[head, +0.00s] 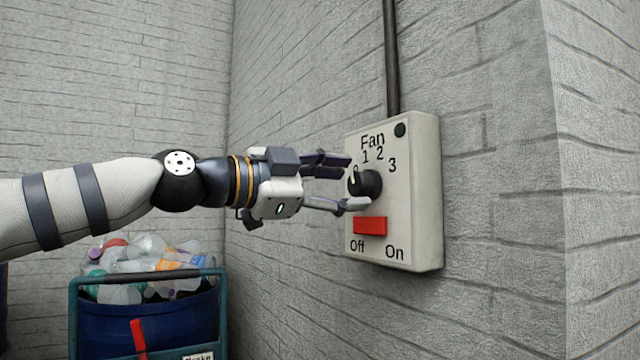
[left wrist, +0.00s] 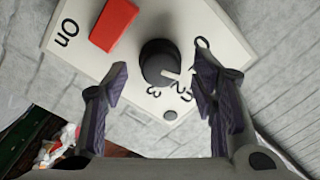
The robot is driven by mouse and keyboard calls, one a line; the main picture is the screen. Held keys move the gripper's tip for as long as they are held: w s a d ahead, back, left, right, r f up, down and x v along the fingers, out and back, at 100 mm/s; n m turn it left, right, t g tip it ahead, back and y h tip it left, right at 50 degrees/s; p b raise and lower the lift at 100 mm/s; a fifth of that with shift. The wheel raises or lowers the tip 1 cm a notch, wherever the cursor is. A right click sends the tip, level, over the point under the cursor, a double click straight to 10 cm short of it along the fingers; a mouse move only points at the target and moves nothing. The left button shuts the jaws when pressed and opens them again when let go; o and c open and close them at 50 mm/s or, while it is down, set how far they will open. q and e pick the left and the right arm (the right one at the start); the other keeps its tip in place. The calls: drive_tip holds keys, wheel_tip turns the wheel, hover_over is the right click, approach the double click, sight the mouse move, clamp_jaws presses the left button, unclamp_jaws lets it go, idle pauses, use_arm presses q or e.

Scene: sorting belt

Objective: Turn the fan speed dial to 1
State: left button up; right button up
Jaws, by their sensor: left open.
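The fan control box (head: 425,190) is a pale box on the brick wall, with the numbers 0, 1, 2 and 3 around a round black dial (head: 366,183). My left gripper (head: 347,182) is open at the dial, one finger above and one below. In the left wrist view the dial (left wrist: 155,60) lies between the spread fingers, with gaps visible. The right finger there covers some of the lettering. My right gripper is out of view.
A red switch (head: 370,225) sits just below the dial, above the words Off and On. A dark conduit (head: 391,60) rises from the box. A blue bin (head: 105,325) of plastic bottles stands at lower left, clear of my arm.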

use_arm(q)
drive_tip(key=v, duration=0.9)
drive_tip(key=shift+s+a, duration=0.1)
drive_tip(key=shift+a, duration=0.05)
